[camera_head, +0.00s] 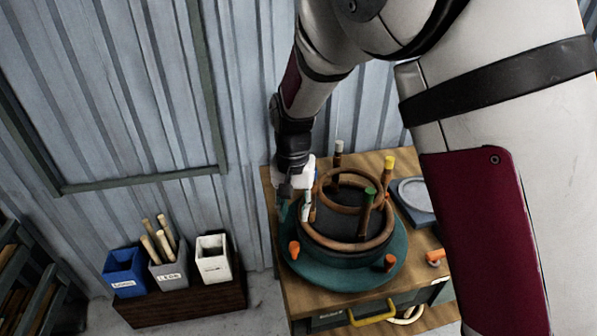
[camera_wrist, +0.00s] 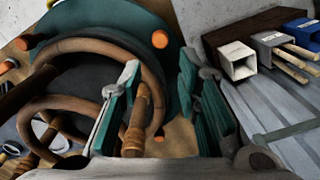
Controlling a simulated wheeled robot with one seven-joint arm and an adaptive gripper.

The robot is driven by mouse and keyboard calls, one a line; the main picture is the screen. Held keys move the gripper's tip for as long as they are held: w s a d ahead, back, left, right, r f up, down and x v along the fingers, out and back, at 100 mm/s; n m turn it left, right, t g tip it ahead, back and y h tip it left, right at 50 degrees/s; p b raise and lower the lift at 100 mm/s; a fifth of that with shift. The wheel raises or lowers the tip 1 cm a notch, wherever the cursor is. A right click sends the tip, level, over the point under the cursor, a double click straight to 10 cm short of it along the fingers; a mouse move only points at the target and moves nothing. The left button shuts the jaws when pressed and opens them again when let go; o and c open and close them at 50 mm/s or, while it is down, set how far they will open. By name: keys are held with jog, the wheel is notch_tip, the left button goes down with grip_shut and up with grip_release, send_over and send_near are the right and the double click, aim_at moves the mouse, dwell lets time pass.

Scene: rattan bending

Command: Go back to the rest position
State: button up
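My gripper (camera_head: 294,208) is at the left side of a round bending jig with a teal base (camera_head: 398,262). It also shows in the wrist view (camera_wrist: 158,75), with its teal fingers spread apart. A brown rattan ring (camera_head: 345,244) lies around the dark drum (camera_head: 340,208) of the jig, and a smaller ring (camera_head: 328,182) sits higher up. In the wrist view a wooden peg (camera_wrist: 138,122) appears between the fingers, close to the left one. Neither finger visibly clamps it.
The jig stands on a wooden table (camera_head: 300,297) with a yellow-handled drawer (camera_head: 372,318). Upright pegs with green (camera_head: 369,191) and yellow (camera_head: 389,162) tops stand near my gripper. Blue (camera_head: 124,270), grey (camera_head: 168,275) and white (camera_head: 214,260) bins stand at left. A corrugated wall is behind.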

jog(key=s+d+r+t+y, duration=0.1)
jog(key=s+d+r, duration=0.2)
jog(key=d+r, duration=0.4)
jog(key=s+d+r+t, duration=0.1)
jog(key=s+d+r, duration=0.35)
jog(key=r, duration=0.35)
jog(key=s+d+r+t, duration=0.1)
jog(key=s+d+r, duration=0.2)
jog(key=s+d, duration=0.2)
jog(key=s+d+r+n+t+h, duration=0.1)
jog(key=s+d+r+t, duration=0.1)
jog(key=s+d, duration=0.4)
jog(key=s+r, duration=0.1)
jog(key=s, duration=0.4)
jog(key=shift+d+n, duration=0.2)
jog(key=shift+n, duration=0.1)
